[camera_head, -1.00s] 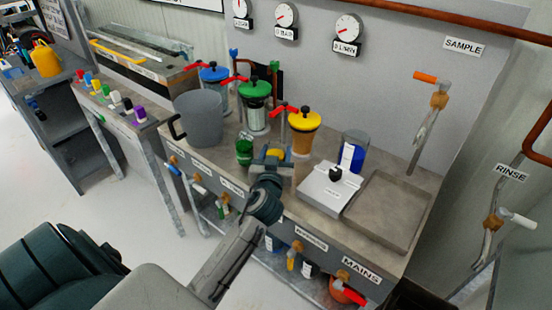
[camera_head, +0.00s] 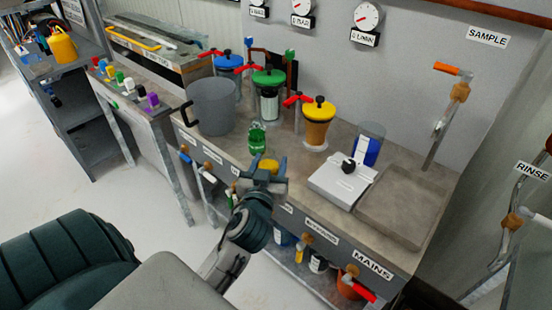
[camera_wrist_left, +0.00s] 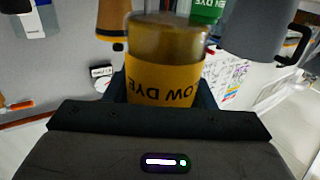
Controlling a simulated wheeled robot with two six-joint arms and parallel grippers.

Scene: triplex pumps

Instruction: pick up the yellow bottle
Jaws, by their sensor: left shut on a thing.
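The yellow bottle (camera_head: 268,165) shows only its yellow top above my left gripper (camera_head: 264,183) in the head view. In the left wrist view the bottle (camera_wrist_left: 165,70) is clear with a yellow band, and part of its label reads "LOW DYE". It stands between the dark fingers, and my left gripper is shut on it. In the head view the gripper and bottle are at the bench's front edge, in front of the green dye bottle (camera_head: 257,139). My right gripper is not in view.
A grey jug (camera_head: 212,106) and yellow-lidded container (camera_head: 318,125) stand behind. A white scale (camera_head: 340,185), a blue-labelled beaker (camera_head: 368,148) and a shallow tray (camera_head: 402,208) are to the right. Some bench top (camera_head: 292,160) is bare right of the green bottle.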

